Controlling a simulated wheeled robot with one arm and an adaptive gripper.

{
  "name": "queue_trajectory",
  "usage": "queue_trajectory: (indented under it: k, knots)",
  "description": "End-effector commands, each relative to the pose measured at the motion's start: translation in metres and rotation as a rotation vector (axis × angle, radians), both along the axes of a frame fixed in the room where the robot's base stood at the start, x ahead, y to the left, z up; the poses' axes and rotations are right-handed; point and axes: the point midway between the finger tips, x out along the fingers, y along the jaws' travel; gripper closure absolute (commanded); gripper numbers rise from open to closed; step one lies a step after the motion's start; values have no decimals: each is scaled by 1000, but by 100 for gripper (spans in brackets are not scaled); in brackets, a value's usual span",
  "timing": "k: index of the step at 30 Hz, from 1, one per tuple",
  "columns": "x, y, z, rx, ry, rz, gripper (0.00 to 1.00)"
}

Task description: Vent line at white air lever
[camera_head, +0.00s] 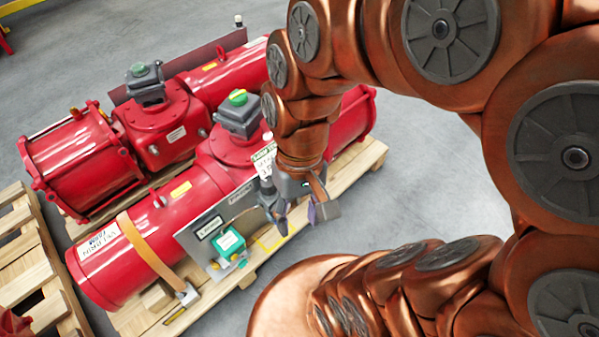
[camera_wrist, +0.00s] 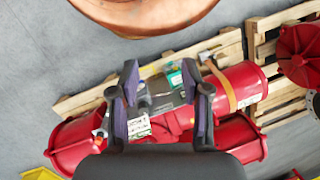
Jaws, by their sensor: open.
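The near red valve actuator (camera_head: 190,205) lies on a wooden pallet. A grey panel (camera_head: 200,228) on its side carries labels and a green-teal box (camera_head: 230,241) with small fittings. The panel (camera_wrist: 158,88) and teal box (camera_wrist: 175,78) also show between my fingers in the wrist view. I cannot make out a white air lever for sure; it may be too small or hidden behind my gripper. My gripper (camera_head: 297,214) is open and empty, pointing down to the right of the teal box. Its spread fingers (camera_wrist: 160,72) show apart in the wrist view, above the actuator.
A second red actuator (camera_head: 160,125) lies behind the near one. An orange strap (camera_head: 150,250) crosses the near actuator's left end. Grey floor (camera_head: 430,170) is clear to the right.

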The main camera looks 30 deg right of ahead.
Motion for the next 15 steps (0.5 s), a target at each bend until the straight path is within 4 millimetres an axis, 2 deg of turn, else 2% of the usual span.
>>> queue_trajectory:
  k: [1,3,9,15]
  knots:
    - [8,8,-26,45,24,-39,53]
    - [21,20,-44,112,52,-99,53]
    - [61,45,-88,308,135,-285,53]
    - [111,52,-129,508,214,-501,53]
